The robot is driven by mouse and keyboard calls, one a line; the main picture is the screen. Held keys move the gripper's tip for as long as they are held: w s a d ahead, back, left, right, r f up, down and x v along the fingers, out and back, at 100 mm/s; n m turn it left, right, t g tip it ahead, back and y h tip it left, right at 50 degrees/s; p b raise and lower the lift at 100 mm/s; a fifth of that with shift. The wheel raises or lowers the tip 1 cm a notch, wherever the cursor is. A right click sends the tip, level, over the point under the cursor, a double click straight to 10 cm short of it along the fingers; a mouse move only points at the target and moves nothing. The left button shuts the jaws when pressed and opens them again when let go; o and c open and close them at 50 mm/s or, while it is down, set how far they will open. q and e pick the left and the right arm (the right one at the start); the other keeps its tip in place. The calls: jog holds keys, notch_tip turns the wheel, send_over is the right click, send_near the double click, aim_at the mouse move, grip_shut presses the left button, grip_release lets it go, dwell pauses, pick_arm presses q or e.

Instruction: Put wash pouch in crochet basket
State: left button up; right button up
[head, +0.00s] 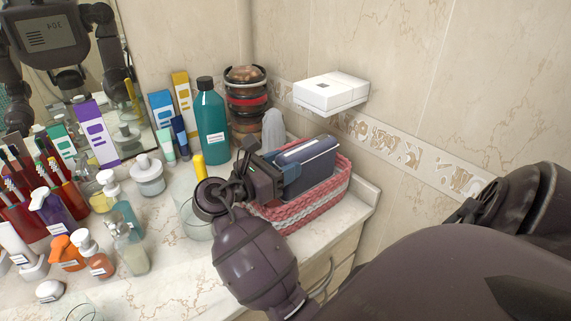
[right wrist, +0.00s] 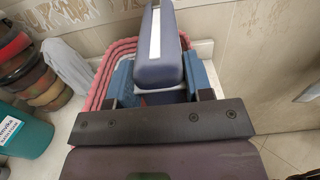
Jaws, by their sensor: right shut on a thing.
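The wash pouch (head: 308,152) is dark navy blue with a pale stripe along its top. It also shows in the right wrist view (right wrist: 158,60), between two blue finger pads. My right gripper (head: 283,178) is shut on the pouch at its near end. The crochet basket (head: 308,207) is pink, red and white and stands at the right end of the counter. Its rim also shows behind the pouch in the right wrist view (right wrist: 92,88). The pouch is over the basket's opening; I cannot tell whether it touches the inside. My left gripper is not in view.
A teal bottle (head: 211,125), a stack of round items (head: 246,95) and a grey-white cloth-like item (head: 273,128) stand behind the basket on the left. A white box (head: 331,92) is on the wall above. Several bottles and cups crowd the counter's left side.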

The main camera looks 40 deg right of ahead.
jog(key=shift+a, duration=0.15)
jog(key=shift+f, duration=0.3)
jog(key=shift+s+f, duration=0.1)
jog(key=shift+f, duration=0.15)
jog(key=o, duration=1)
jog(key=shift+c, duration=0.2)
